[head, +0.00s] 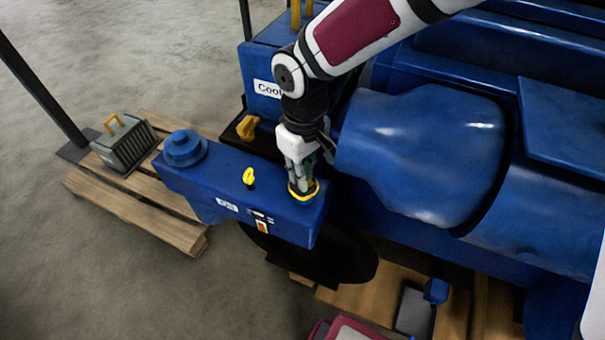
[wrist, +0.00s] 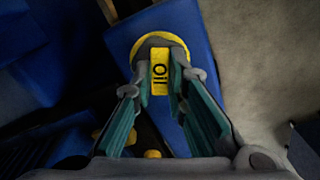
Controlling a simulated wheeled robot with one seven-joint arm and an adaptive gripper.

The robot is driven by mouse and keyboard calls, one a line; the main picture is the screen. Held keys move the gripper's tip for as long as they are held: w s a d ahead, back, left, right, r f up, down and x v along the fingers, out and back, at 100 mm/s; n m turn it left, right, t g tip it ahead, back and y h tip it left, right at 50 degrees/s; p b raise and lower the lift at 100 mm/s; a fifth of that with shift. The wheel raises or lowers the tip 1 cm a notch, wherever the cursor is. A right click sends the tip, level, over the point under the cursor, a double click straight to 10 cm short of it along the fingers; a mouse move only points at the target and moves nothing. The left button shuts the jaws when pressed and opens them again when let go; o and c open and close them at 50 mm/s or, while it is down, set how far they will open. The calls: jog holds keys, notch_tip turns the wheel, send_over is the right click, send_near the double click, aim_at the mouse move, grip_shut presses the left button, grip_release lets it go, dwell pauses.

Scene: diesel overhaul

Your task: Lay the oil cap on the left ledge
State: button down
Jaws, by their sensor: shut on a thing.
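The yellow round oil cap (head: 304,193) is at the right end of the top of a blue oil box (head: 228,186). In the wrist view its raised grip bar, lettered "oil" (wrist: 160,66), sits between the fingers. My gripper (head: 301,177) points down from above and is shut on that bar; the wrist view shows both pads (wrist: 160,88) beside it. The fingers hide part of the cap, and I cannot tell whether it is seated or slightly raised. A dark ledge (head: 232,136) sticks out below the "Cool..." tank; I cannot tell whether it is the left ledge.
A yellow piece (head: 247,127) lies on the dark ledge. A yellow handle (head: 249,176) and a round blue lid (head: 184,148) stand up from the oil box. A large blue engine housing (head: 425,150) is close on the right. A grey finned part (head: 124,144) rests on a wooden pallet (head: 135,212).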

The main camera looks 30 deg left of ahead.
jog(key=shift+r+p, duration=0.65)
jog(key=shift+r, duration=1.1)
